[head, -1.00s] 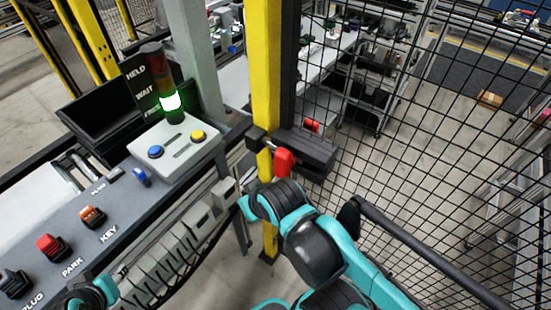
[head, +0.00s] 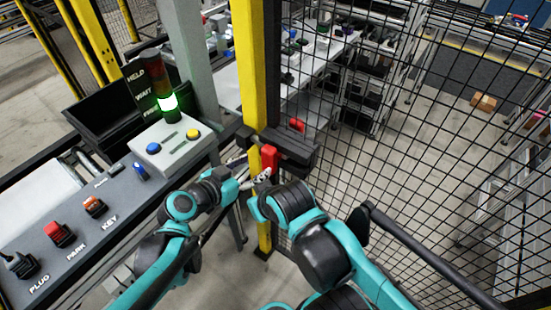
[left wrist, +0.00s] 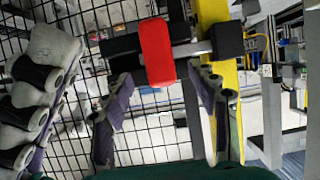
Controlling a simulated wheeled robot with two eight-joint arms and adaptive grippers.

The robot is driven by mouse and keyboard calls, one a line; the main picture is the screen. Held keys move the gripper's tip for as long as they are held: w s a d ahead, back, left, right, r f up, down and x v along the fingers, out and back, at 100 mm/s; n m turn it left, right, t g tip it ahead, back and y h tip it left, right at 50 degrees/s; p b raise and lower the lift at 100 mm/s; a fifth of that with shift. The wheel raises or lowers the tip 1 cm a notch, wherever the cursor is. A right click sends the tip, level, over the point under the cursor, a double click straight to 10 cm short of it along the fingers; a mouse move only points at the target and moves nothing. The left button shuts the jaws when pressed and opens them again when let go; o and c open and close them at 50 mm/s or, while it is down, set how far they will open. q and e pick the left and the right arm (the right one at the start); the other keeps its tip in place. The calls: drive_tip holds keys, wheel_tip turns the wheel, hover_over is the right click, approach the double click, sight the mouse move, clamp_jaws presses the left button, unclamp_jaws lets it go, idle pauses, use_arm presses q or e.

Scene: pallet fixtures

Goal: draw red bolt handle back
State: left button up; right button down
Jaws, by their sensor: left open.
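The red bolt handle (head: 269,158) stands out from the dark bolt block on the yellow post. In the left wrist view the red handle (left wrist: 157,52) hangs from a grey rod, just beyond and between my fingertips. My left gripper (head: 249,173) is beside the handle at its left and near side. In its wrist view the left gripper (left wrist: 164,78) has its fingers wide apart, with nothing between them; contact with the handle is not visible. My right arm's wrist is just below the handle in the head view, and its gripper's jaws cannot be made out.
The yellow post (head: 260,70) and the black mesh fence (head: 400,160) stand close around the bolt. The grey control panel (head: 95,210), with its switches, is at the left. A dark rail (head: 425,250) crosses at lower right. A second red piece (head: 297,125) sits behind the block.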

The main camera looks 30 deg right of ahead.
sight(266, 160)
use_arm(q)
drive_tip(key=shift+d+f, duration=0.15)
drive_tip(key=shift+d, duration=0.35)
drive_tip(key=b+x, duration=0.2)
drive_tip(key=x, duration=0.5)
drive_tip(key=shift+w, duration=0.1)
drive_tip(key=shift+c, duration=0.2)
